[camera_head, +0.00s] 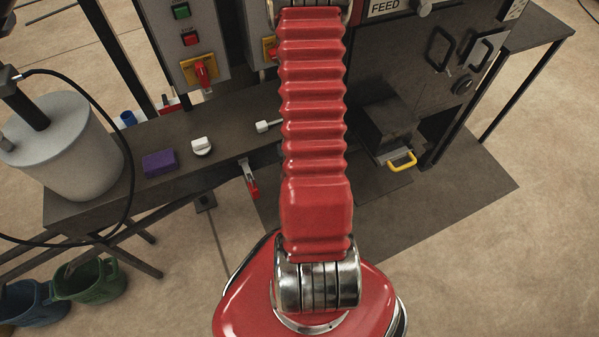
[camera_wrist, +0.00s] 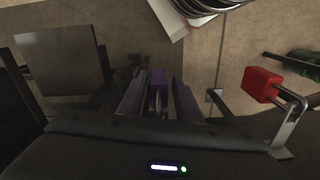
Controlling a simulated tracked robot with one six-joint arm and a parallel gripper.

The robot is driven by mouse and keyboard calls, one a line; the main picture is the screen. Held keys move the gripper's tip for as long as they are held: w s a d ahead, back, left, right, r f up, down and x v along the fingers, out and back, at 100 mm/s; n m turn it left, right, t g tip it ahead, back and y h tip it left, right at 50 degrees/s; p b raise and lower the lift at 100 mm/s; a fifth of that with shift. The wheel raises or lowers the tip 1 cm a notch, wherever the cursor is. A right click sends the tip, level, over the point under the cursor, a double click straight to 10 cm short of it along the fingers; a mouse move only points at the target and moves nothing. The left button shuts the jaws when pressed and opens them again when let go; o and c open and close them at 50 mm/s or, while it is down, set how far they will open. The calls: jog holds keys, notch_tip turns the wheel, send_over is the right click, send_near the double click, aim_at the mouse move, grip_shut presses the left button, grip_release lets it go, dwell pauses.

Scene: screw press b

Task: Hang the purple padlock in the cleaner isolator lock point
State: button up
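My gripper (camera_wrist: 159,96) shows in the wrist view, with a narrow purple body between its two fingers. I take this to be the purple padlock (camera_wrist: 158,92), and the fingers appear shut on it. Its shackle cannot be made out. In the head view the gripper is out of sight beyond my red arm. A grey control box with an orange-red isolator handle (camera_head: 203,72) stands at the upper left of the head view. A second isolator (camera_head: 271,48) is partly behind my arm. Which one is the cleaner isolator cannot be read.
A red padlock (camera_wrist: 262,84) with a metal shackle is close at right in the wrist view. The dark bench (camera_head: 105,203) holds a purple block (camera_head: 160,163), a white knobbed item (camera_head: 201,146) and a grey drum (camera_head: 68,150). The floor in front is open.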

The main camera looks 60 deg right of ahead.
grip_shut()
jog(key=shift+o, duration=1.4)
grip_release()
jog(key=shift+s, duration=0.1)
jog(key=shift+r, duration=0.15)
jog(key=shift+r, duration=6.7)
